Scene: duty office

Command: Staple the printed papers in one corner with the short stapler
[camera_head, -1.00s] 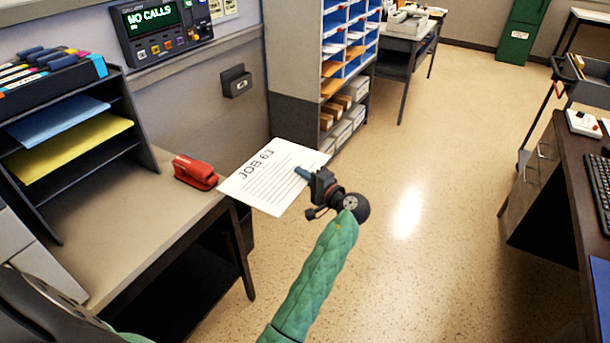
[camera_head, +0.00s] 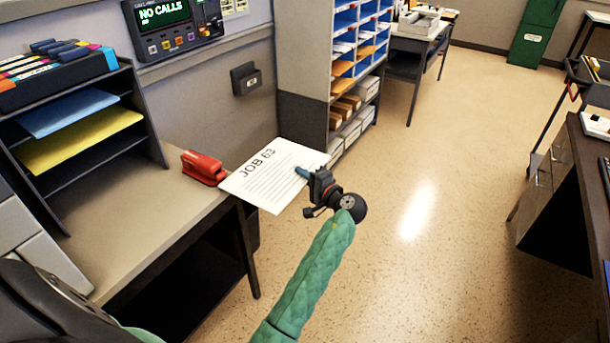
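The printed papers (camera_head: 265,182), headed "JOB 63", are held out flat past the right end of the desk. Their left corner is close to the red stapler (camera_head: 203,167); I cannot tell whether they touch. The stapler lies on the desk's right end, near the wall. My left gripper (camera_head: 304,174) is shut on the right edge of the papers, with its blue fingertips at the sheet. No other stapler shows. My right gripper is not in view.
The desk (camera_head: 140,215) carries a dark shelf unit (camera_head: 150,125) with blue and yellow paper. A pigeonhole cabinet (camera_head: 302,60) stands behind the papers. Open floor (camera_head: 440,190) lies to the right, with a dark desk (camera_head: 565,210) at the right edge.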

